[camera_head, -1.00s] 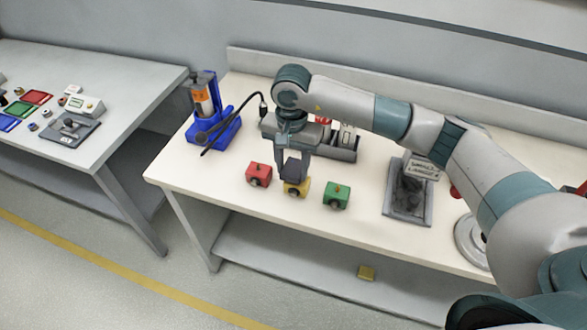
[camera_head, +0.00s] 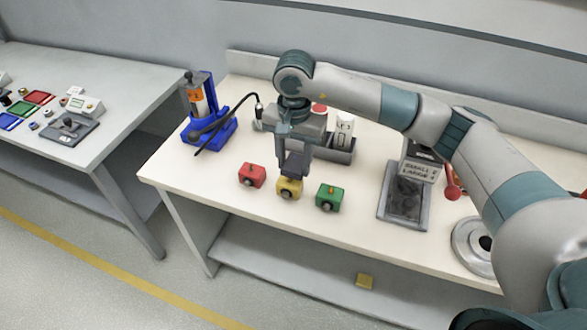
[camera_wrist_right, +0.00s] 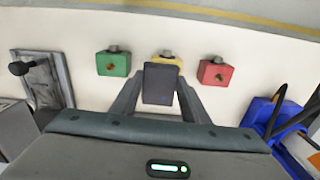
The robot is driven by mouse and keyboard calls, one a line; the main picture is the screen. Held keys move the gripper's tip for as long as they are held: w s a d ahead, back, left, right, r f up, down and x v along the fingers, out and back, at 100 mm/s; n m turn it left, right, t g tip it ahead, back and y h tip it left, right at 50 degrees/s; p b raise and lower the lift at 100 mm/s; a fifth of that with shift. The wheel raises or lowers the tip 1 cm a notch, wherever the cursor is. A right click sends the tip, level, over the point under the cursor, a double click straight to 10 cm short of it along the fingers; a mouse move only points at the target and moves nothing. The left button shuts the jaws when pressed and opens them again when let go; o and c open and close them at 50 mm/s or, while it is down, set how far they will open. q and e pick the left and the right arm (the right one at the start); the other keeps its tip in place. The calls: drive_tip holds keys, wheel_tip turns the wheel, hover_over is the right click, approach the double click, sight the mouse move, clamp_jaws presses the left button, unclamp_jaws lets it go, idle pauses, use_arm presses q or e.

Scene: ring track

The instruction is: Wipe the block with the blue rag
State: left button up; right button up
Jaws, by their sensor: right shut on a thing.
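A yellow block (camera_head: 288,188) with a dark knob on its front stands between a red block (camera_head: 252,175) and a green block (camera_head: 329,197) near the front of the cream table. My right gripper (camera_head: 294,168) points down over the yellow block, shut on a dark, slate-coloured piece that I take for the blue rag (camera_head: 295,161). In the wrist view the rag (camera_wrist_right: 160,83) hangs between the fingers and partly hides the yellow block (camera_wrist_right: 167,61). I cannot tell whether the rag touches the block. My left gripper is not in view.
Behind my gripper is a grey bin (camera_head: 335,147). A blue stand (camera_head: 208,125) with a black cable is at the left. A grey tray (camera_head: 405,203) and a round grey base (camera_head: 470,243) are at the right.

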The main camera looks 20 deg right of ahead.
drive_tip(key=shift+a+r, duration=0.25)
drive_tip(key=shift+r, duration=0.5)
drive_tip(key=shift+r+p, duration=0.3)
drive_tip(key=shift+r, duration=0.5)
drive_tip(key=shift+d+r, duration=0.1)
drive_tip(key=shift+r, duration=1.15)
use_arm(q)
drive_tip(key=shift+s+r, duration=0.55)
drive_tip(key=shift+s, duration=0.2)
